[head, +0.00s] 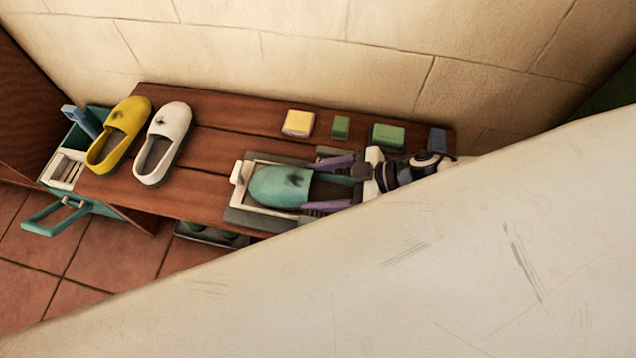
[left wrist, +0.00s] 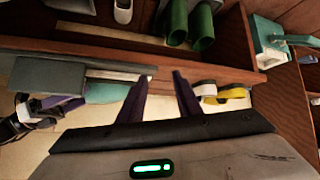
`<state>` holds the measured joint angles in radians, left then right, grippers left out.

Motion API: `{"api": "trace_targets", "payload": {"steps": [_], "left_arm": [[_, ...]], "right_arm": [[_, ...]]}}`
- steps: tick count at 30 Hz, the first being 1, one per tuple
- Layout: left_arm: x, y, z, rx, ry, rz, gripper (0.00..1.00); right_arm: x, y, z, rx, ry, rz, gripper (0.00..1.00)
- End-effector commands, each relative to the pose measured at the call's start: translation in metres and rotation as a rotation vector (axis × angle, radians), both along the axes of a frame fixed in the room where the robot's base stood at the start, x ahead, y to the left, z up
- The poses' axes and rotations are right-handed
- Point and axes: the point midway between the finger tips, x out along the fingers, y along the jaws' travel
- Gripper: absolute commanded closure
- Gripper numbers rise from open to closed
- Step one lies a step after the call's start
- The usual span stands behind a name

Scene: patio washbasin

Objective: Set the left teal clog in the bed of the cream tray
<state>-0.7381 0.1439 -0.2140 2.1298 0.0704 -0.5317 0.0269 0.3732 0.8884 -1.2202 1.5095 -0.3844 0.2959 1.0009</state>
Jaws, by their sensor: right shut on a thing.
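The teal clog (head: 279,187) is at the front right of the wooden bench, over the cream tray (head: 237,174). I cannot tell whether it rests in the bed or is held just above it. My right gripper (head: 328,183) has its purple fingers along both sides of the clog's heel end and is shut on it. The clog also shows in the left wrist view (left wrist: 106,92). My left gripper (left wrist: 160,97) is open and empty in its wrist view, and is not in the head view.
A yellow clog (head: 121,135) and a white clog (head: 163,143) lie to the left on the bench (head: 207,150). A yellow block (head: 298,123) and green blocks (head: 387,136) line the back. A teal caddy (head: 90,206) stands at the left end. A pale scratched surface (head: 430,270) hides the lower right.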

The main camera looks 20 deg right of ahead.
Motion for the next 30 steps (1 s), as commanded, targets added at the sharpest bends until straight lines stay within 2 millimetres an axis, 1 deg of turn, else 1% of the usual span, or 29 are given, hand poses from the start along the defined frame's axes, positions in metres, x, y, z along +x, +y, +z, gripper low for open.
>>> {"api": "trace_targets", "payload": {"steps": [1,2,3,5,6,13,16,20,27,30], "left_arm": [[0.0,0.0,-0.001,0.0,0.001,0.001,0.69],[0.0,0.0,-0.001,0.0,0.002,0.0,0.69],[0.0,0.0,-0.001,0.0,0.002,0.0,0.69],[0.0,0.0,-0.002,0.0,0.003,0.0,0.69],[0.0,0.0,-0.002,0.0,0.004,0.0,0.69],[-0.001,0.0,-0.003,0.001,0.006,0.001,0.69],[-0.001,0.0,0.0,0.002,0.006,0.0,0.69],[-0.001,0.0,0.004,0.007,0.008,-0.003,0.69],[-0.001,0.001,0.006,0.018,0.014,-0.009,0.69],[0.001,0.002,0.007,0.022,0.014,-0.009,0.69]], "right_arm": [[0.0,0.0,0.001,0.002,-0.001,0.0,0.61],[0.0,0.0,0.001,0.002,-0.001,0.0,0.32],[0.0,0.0,0.001,0.002,-0.001,0.0,0.25],[0.0,0.0,0.001,0.002,-0.001,0.0,0.15],[0.0,0.0,0.001,0.001,0.0,0.0,0.12],[0.0,-0.001,0.0,-0.002,0.001,-0.001,0.12],[-0.004,-0.008,0.004,-0.003,0.001,-0.002,0.12],[-0.014,-0.025,0.016,-0.004,0.002,-0.002,0.12],[-0.034,-0.06,0.038,-0.003,0.002,-0.001,0.12],[-0.04,-0.07,0.044,-0.001,0.002,-0.001,0.12]]}}
